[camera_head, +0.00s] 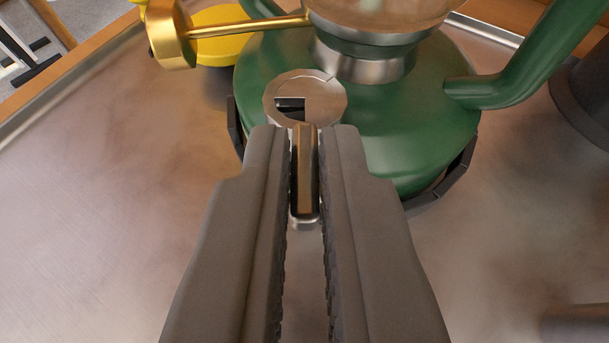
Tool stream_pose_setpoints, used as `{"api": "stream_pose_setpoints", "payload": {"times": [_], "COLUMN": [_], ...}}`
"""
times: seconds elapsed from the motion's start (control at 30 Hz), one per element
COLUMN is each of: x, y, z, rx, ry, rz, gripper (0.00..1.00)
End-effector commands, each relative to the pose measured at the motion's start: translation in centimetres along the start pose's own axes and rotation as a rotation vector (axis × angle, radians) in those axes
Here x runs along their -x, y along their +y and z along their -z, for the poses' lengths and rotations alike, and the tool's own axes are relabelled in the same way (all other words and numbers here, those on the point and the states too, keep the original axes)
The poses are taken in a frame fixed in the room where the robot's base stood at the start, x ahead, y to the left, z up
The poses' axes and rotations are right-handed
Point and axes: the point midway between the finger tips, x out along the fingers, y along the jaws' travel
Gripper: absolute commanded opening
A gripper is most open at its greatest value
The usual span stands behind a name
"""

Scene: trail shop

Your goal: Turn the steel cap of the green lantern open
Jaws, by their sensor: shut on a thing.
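The green lantern (420,135) stands upright on a metal tray at the top middle of the view. Its round steel cap (333,108) sits on the near left shoulder of the green base. A small bar-like tab (306,180) sticks out from the cap toward me, brownish with a steel end. My gripper (306,135) has its two grey fingers on either side of this tab and is shut on it. The fingertips reach the near edge of the cap and hide part of the base below it.
A brass knob (171,35) on a rod juts left from the lantern. A yellow round thing (222,48) lies behind it. A dark cylinder (585,95) stands at the right. The tray surface (110,200) is clear at the left, with a raised rim (75,87).

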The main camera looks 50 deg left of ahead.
Motion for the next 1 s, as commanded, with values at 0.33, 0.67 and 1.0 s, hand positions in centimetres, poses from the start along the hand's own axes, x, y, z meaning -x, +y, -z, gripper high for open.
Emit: {"api": "stream_pose_setpoints", "payload": {"times": [0.33,0.67,1.0], "x": [0.0,0.9,7.0], "y": [0.0,0.1,0.1], "z": [-0.2,0.0,-0.1], "rx": [-0.001,0.000,0.000], "ry": [-0.002,-0.001,0.000], "rz": [0.000,-0.002,-0.004], "gripper": [0.30,0.30,0.30]}}
